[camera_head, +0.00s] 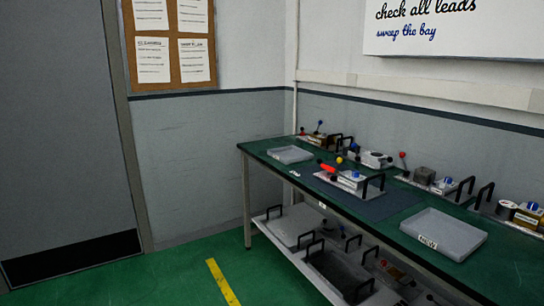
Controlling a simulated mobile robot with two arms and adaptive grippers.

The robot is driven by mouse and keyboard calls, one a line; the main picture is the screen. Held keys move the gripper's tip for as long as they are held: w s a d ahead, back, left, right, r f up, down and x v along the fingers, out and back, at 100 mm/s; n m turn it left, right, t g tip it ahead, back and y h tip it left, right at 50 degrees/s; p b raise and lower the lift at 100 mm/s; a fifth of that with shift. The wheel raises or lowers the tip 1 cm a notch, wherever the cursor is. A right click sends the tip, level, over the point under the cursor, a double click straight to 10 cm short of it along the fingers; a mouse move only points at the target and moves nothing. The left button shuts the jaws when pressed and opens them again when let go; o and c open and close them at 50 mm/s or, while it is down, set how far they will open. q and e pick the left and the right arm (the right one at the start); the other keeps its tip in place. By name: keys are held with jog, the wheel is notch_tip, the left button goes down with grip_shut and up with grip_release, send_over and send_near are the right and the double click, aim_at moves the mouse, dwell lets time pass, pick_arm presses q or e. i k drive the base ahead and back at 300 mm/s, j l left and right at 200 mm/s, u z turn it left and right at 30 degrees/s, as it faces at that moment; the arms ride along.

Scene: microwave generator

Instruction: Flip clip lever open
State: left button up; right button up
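A workbench with a green top (262,149) stands along the right wall. On its dark mat (385,207) sits a pale device (345,182) with a red lever-like handle (328,168), a yellow knob, a blue part and black handles. The red handle slants across the device toward the upper left. It may be the clip lever, but the view is too small to tell, or to show whether it is open. Neither of my grippers is in view.
A grey tray (290,154) lies at the bench's far left, and a larger labelled tray (444,233) nearer at right. Several similar devices line the back (375,159). A lower shelf (270,222) holds more units. Green floor (180,278) is clear at left.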

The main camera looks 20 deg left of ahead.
aim_at(339, 160)
jog(key=u, duration=0.3)
jog(key=z, duration=0.45)
jog(key=i+j+z, duration=0.35)
jog(key=j, duration=0.25)
jog(key=i+j+z, duration=0.2)
jog(key=j, duration=0.15)
jog(key=i+j+z, duration=0.15)
jog(key=j, duration=0.2)
jog(key=i+j+z, duration=0.2)
jog(key=j, duration=0.15)
jog(key=i+j, duration=0.1)
jog(key=j, duration=0.35)
jog(key=i+j, duration=0.1)
jog(key=j, duration=0.4)
jog(key=i+j, duration=0.1)
jog(key=j, duration=0.35)
jog(key=i+j, duration=0.1)
jog(key=j, duration=0.4)
jog(key=z, duration=0.05)
